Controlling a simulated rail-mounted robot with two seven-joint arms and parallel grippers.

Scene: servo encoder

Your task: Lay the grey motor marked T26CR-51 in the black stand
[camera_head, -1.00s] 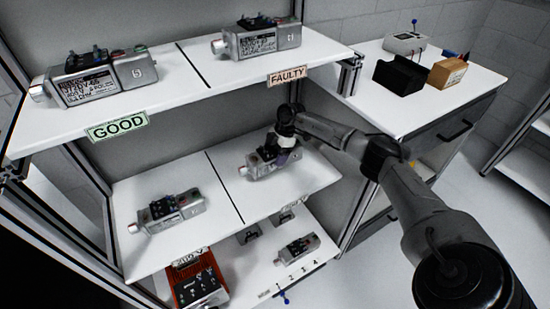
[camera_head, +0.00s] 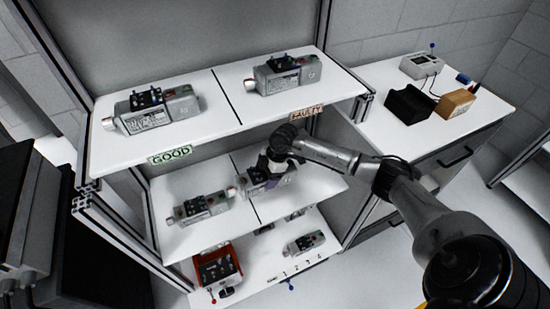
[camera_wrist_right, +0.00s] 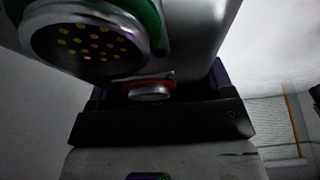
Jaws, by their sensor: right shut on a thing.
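My right gripper (camera_head: 271,168) is shut on a grey motor (camera_head: 283,182) at the middle shelf, around the dividing line. Whether this motor touches the shelf is unclear, and its marking is unreadable. In the right wrist view its grey body (camera_wrist_right: 195,35) and a round connector with gold pins (camera_wrist_right: 90,42) fill the top, close to the dark gripper parts (camera_wrist_right: 155,122). The black stand (camera_head: 408,104) is on the white counter at the right, with nothing in it. My left gripper is out of view.
Other grey motors are on the top shelf's left (camera_head: 150,108) and right (camera_head: 287,74), the middle shelf's left (camera_head: 200,207) and the bottom shelf (camera_head: 305,243). A red bin (camera_head: 217,265) holds dark parts.

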